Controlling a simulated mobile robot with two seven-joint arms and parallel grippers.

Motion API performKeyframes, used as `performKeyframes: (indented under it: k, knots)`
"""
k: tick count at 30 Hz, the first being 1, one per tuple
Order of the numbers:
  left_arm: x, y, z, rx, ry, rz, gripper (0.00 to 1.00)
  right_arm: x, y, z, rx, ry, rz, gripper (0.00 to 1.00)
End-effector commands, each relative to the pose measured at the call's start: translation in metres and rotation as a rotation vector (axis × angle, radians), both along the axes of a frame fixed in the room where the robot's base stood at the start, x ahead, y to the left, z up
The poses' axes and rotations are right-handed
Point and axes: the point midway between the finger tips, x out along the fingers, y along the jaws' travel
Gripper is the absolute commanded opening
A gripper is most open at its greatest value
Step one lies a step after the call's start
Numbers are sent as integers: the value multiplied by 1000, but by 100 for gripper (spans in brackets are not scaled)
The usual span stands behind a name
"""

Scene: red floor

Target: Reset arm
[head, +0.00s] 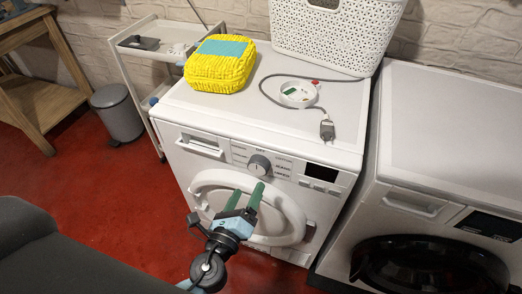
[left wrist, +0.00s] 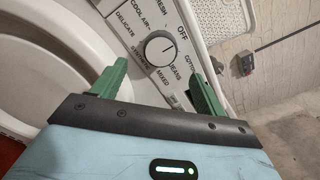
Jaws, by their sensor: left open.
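My left gripper (head: 246,196) is open and empty, with green fingers, in front of the white washing machine (head: 330,143). Its fingertips are just below the machine's round dial (head: 259,165). In the left wrist view the two green fingers (left wrist: 158,85) stand apart, with the dial (left wrist: 160,47) beyond them and nothing between them. The round door (head: 285,222) looks shut and is partly hidden by the gripper and arm. My right gripper shows in neither view.
On the washer lie a yellow woven item (head: 218,72) and a white round device with cord (head: 298,94); a white basket (head: 333,38) stands behind. A second machine (head: 450,130) is at right. A grey bin (head: 118,112) and white cart (head: 135,65) are at left. Red floor is open at front left.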

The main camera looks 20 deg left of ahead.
Motion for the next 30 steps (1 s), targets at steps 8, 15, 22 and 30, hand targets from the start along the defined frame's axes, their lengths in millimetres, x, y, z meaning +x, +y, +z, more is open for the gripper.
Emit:
performKeyframes:
  k: [8, 15, 22, 30]
  knots:
    - [-7, 3, -5, -61, 32, 8, 73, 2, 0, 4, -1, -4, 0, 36]
    - [-62, 23, -38, -530, 252, 98, 73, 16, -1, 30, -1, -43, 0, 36]
    - [-137, 38, -66, -1091, 462, 288, 73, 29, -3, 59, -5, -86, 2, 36]
    - [-226, 45, -72, -1720, 605, 585, 73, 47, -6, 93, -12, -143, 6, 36]
